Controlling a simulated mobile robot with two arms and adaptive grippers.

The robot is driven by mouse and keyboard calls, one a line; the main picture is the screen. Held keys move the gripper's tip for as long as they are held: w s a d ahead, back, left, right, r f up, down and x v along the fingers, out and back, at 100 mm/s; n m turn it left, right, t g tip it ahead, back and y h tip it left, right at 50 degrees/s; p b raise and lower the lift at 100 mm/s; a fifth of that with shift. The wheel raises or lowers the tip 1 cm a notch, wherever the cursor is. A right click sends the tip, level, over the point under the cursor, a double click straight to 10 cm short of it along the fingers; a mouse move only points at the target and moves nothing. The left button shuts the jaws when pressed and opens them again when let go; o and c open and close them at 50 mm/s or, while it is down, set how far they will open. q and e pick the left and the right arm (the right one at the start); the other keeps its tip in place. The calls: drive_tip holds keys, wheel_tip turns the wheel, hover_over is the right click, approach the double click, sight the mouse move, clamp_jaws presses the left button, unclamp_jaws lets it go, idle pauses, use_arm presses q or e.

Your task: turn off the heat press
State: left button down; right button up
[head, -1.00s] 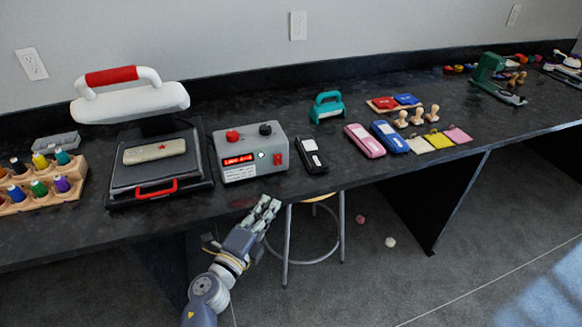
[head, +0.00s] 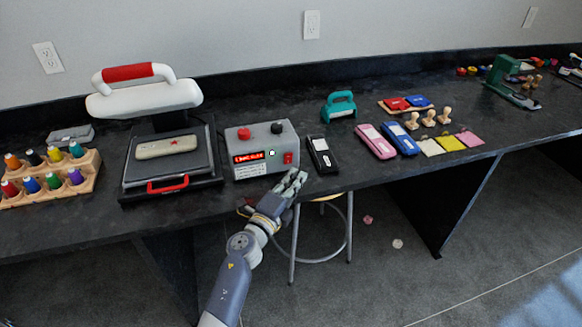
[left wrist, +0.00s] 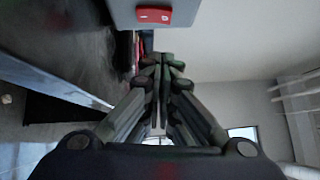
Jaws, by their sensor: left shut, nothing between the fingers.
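The heat press (head: 170,182) stands on the black table at the left, its white upper plate with a red handle raised over the dark lower plate. To its right is the grey control box (head: 258,135) with a red knob, a black knob, a lit red display and a red rocker switch (head: 288,158) at its lower right. My left gripper (head: 298,176) is shut and empty, just below and in front of the switch, apart from it. In the left wrist view, the fingertips (left wrist: 162,62) point toward the red switch (left wrist: 153,14), which is at the top. My right gripper is not in view.
A black case (head: 322,155) lies close to the right of the control box. A thread rack (head: 50,180) stands at the far left. A teal punch (head: 340,106) and pink and blue cases sit further right. A stool (head: 322,252) stands under the table edge.

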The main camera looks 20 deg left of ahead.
sight(291, 163)
use_arm(q)
drive_tip(key=shift+w+a+r, duration=0.15)
drive_tip(key=shift+w+a, duration=0.4)
drive_tip(key=shift+w, duration=0.35)
drive_tip(key=shift+w+a+r, duration=0.1)
drive_tip(key=shift+w+a, duration=0.45)
drive_tip(key=shift+w, duration=0.3)
drive_tip(key=shift+r, duration=0.15)
drive_tip(key=p, duration=0.3)
drive_tip(key=shift+w+a+r+n+g+p, duration=0.1)
drive_tip(key=shift+w+r+n+g+p, duration=0.2)
drive_tip(key=shift+r+p, duration=0.1)
drive_tip(key=shift+f+b, duration=0.3)
drive_tip(key=shift+f, duration=0.05)
